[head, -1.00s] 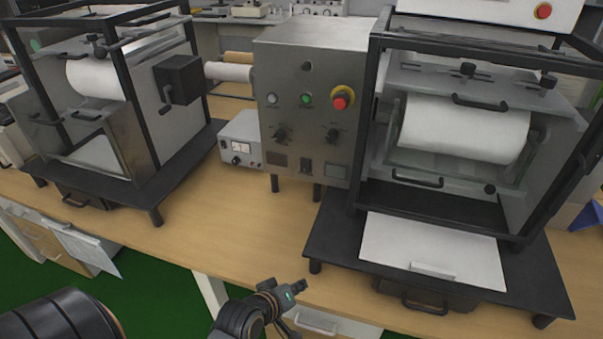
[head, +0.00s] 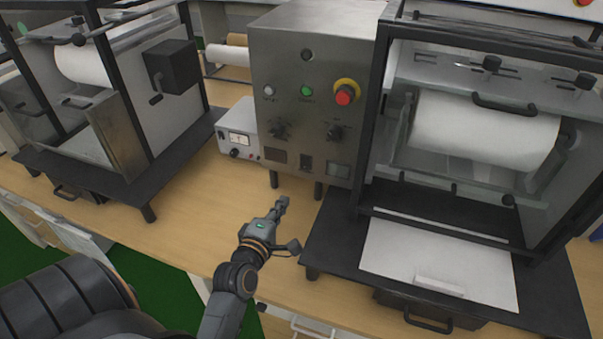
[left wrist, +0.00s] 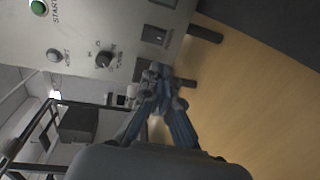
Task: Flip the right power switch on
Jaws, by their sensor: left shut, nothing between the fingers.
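A grey control box (head: 280,70) stands on the bench in the head view. Low on its front is a small dark switch (head: 306,163), between a dark window and a pale display. I cannot tell which way the switch is set. The box front also fills the upper left of the left wrist view (left wrist: 75,30). My left gripper (head: 283,203) is shut and empty, low over the bench in front of and below the box; it points toward the box's lower edge. Its fingertips also show in the left wrist view (left wrist: 163,76). My right gripper is out of view.
The box carries two black knobs (head: 335,132), a green button (head: 307,90) and a red emergency stop (head: 345,95). A framed roll machine (head: 465,205) stands right, another (head: 120,175) left. A small meter box (head: 238,130) is beside the control box. Bare bench (head: 190,215) lies left of my gripper.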

